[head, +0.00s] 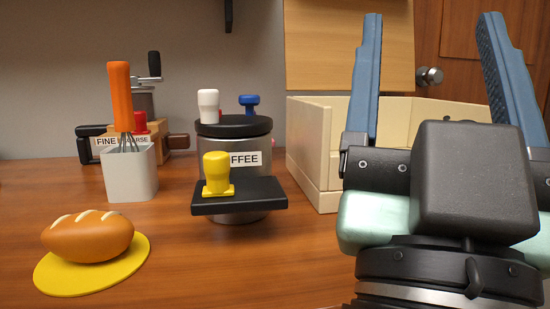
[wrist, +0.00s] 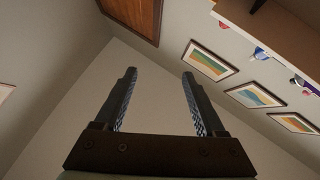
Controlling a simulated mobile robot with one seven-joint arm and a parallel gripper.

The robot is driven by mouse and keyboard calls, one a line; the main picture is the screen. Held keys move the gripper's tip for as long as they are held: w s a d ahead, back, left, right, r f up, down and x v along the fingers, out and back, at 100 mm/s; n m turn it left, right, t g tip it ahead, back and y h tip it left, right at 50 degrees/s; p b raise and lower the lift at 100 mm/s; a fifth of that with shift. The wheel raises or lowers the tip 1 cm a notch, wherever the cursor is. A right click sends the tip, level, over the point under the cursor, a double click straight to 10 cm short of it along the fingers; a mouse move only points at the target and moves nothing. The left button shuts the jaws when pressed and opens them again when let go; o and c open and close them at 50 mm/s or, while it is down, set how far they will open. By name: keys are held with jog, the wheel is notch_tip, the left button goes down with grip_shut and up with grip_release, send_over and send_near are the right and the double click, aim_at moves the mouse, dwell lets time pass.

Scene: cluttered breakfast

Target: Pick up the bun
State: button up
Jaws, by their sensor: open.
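The bun (head: 88,237) is a brown loaf with pale slashes on top. It lies on a round yellow mat (head: 60,280) at the front left of the wooden table in the head view. My gripper (head: 430,60) is at the right of the head view, pointing up, with its two blue fingers spread apart and nothing between them. It is well to the right of the bun and apart from it. In the wrist view, my gripper (wrist: 158,95) shows its open fingers against the ceiling and walls. The bun is not in the wrist view.
A white holder (head: 131,175) with an orange-handled whisk (head: 121,97) stands behind the bun. A coffee canister (head: 235,150) with a yellow-knobbed dark tray (head: 240,196) stands mid-table. A cream crate (head: 317,155) is behind my gripper. Front-middle table (head: 240,270) is clear.

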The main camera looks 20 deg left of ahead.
jog(key=w+r+g+p, duration=0.1)
jog(key=w+r+p, duration=0.2)
jog(key=r+p, duration=0.9)
jog(key=w+r+g+p, duration=0.2)
jog(key=r+p, duration=0.8)
jog(key=p, duration=0.3)
jog(key=w+a+r+m+g+y+p, duration=0.1)
jog(key=w+a+r+g+p, duration=0.45)
jog(key=p, duration=1.75)
jog(key=m+g+p, duration=0.8)
jog(key=m+g, duration=0.5)
jog(key=g, duration=0.2)
send_near(73, 220)
jog(key=shift+t, duration=0.25)
jog(key=x, duration=0.5)
jog(key=shift+s+d+f, duration=0.1)
jog(key=shift+d+f, duration=0.2)
jog(key=shift+d, duration=0.1)
jog(key=shift+y, duration=0.3)
jog(key=shift+a+x, duration=0.15)
jog(key=shift+x, duration=1.15)
jog(key=shift+a+x, duration=0.15)
jog(key=shift+x, duration=1.2)
